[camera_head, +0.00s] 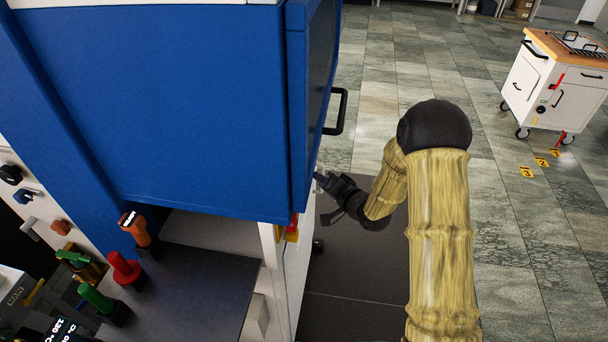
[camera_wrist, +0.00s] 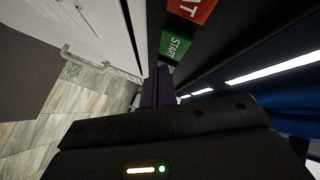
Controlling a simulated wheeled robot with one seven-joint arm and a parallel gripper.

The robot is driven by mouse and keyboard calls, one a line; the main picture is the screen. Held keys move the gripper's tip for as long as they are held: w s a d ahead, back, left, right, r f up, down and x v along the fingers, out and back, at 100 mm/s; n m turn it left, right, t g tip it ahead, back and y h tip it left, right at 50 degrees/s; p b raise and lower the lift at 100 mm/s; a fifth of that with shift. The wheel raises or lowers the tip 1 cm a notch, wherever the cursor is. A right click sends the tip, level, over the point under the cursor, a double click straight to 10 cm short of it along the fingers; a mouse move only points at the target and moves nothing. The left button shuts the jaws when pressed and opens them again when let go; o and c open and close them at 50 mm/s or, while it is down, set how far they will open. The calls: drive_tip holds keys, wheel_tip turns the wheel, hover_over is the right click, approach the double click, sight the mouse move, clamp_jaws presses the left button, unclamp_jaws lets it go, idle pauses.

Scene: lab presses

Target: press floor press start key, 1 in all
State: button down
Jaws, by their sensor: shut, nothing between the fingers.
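The floor press is the large blue cabinet (camera_head: 200,100) filling the left of the head view. A green key marked START (camera_wrist: 176,46) shows in the wrist view on a dark panel. My gripper (camera_wrist: 159,72) is shut and empty, its fingertips close to the lower left edge of the green key. I cannot tell whether they touch it. In the head view my gripper (camera_head: 321,178) is at the press's front, at the lower right edge of the blue cabinet. The START key is hidden in that view.
An orange-red key (camera_wrist: 192,10) ending in "AT" sits beside the START key. A black handle (camera_head: 337,112) sticks out from the press front. Several coloured knobs, one red (camera_head: 125,268), stand at lower left.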

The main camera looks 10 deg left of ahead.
drive_tip(key=shift+s+d, duration=0.1)
drive_tip(key=shift+d, duration=2.05)
drive_tip(key=s+d+r+n+g+h+p, duration=0.1)
drive_tip(key=s+d+r+g+h, duration=0.1)
drive_tip(key=s+d+r+h, duration=0.25)
drive_tip(key=s+d+r+n+g+h, duration=0.1)
drive_tip(key=s+d+h, duration=0.35)
drive_tip(key=d, duration=0.35)
drive_tip(key=s+d+r+g, duration=0.1)
drive_tip(key=s+r+g, duration=0.1)
drive_tip(key=s, duration=0.6)
drive_tip(key=s+d+r+g+h, duration=0.1)
drive_tip(key=s+d+g, duration=0.1)
drive_tip(key=s, duration=0.7)
drive_tip(key=shift+r+n+g+h+p, duration=0.35)
drive_tip(key=shift+n+g+p, duration=0.1)
drive_tip(key=shift+g, duration=0.25)
drive_tip(key=shift+w+d, duration=0.1)
drive_tip(key=shift+w, duration=0.05)
